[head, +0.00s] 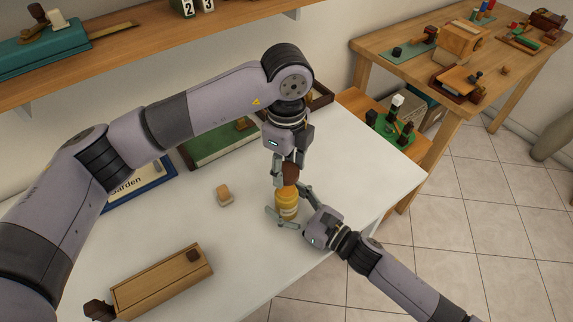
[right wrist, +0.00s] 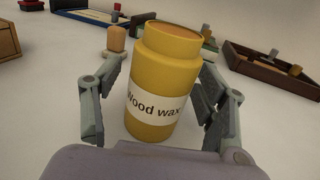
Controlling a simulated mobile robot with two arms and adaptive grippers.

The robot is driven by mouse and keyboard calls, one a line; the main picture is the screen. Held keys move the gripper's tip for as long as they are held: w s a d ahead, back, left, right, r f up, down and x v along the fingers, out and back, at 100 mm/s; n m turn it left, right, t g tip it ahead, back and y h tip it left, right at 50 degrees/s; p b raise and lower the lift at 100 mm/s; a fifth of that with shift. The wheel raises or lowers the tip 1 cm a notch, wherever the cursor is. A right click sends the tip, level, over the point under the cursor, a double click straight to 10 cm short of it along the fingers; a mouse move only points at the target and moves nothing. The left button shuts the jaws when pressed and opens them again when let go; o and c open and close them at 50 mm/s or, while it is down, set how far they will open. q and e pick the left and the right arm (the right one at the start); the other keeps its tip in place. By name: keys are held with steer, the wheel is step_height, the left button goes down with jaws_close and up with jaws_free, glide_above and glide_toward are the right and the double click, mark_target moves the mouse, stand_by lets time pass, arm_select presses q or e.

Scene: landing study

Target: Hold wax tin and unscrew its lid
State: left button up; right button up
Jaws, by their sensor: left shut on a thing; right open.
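The yellow wax tin (head: 287,208) stands on the white table, near its right front part. In the right wrist view the tin (right wrist: 165,85) shows its "Wood wax" label and a bare tan top inside its rim, with no lid on it. My left gripper (head: 288,176) is directly above the tin, shut on a dark brown round thing, apparently the lid (head: 290,170). Whether the lid clears the rim is hard to tell in the head view. My right gripper (head: 287,202) is open, its fingers on either side of the tin, with visible gaps.
On the white table (head: 255,265) are a small wooden stamp (head: 225,196), a long wooden box (head: 162,282), a blue-framed sign (head: 140,187) and a green-topped tray (head: 215,147). A shelf runs behind. A second wooden table (head: 395,50) stands at the back right.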

steer(key=v, duration=1.2)
steer(key=shift+r, duration=0.1)
